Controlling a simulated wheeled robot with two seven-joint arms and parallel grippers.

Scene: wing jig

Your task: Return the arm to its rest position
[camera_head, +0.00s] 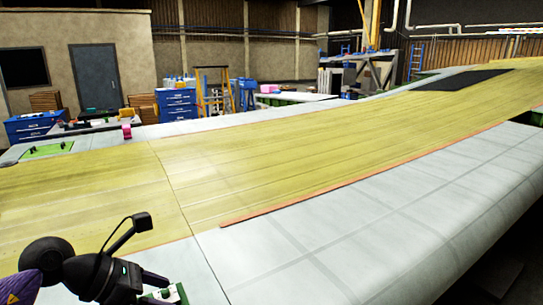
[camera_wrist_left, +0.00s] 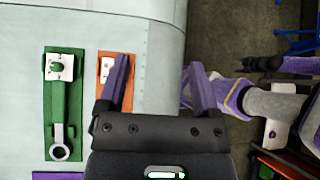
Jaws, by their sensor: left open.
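My left arm comes in at the bottom left of the head view, and its gripper (camera_wrist_left: 160,86) shows in the left wrist view. Its two purple fingers stand wide apart with nothing held between them. The pale grey wing surface (camera_wrist_left: 105,25) is below it. The left finger overlaps an orange strip (camera_wrist_left: 130,65) that carries a white plate. My right gripper is not seen in either view.
The wing (camera_head: 330,245) with its yellow-green panel (camera_head: 280,160) fills most of the head view. A green strip (camera_wrist_left: 60,105) with a metal fitting and a ring lies left of the gripper. Blue cabinets (camera_head: 176,104) stand behind. Bare floor (camera_wrist_left: 225,30) shows beyond the wing edge.

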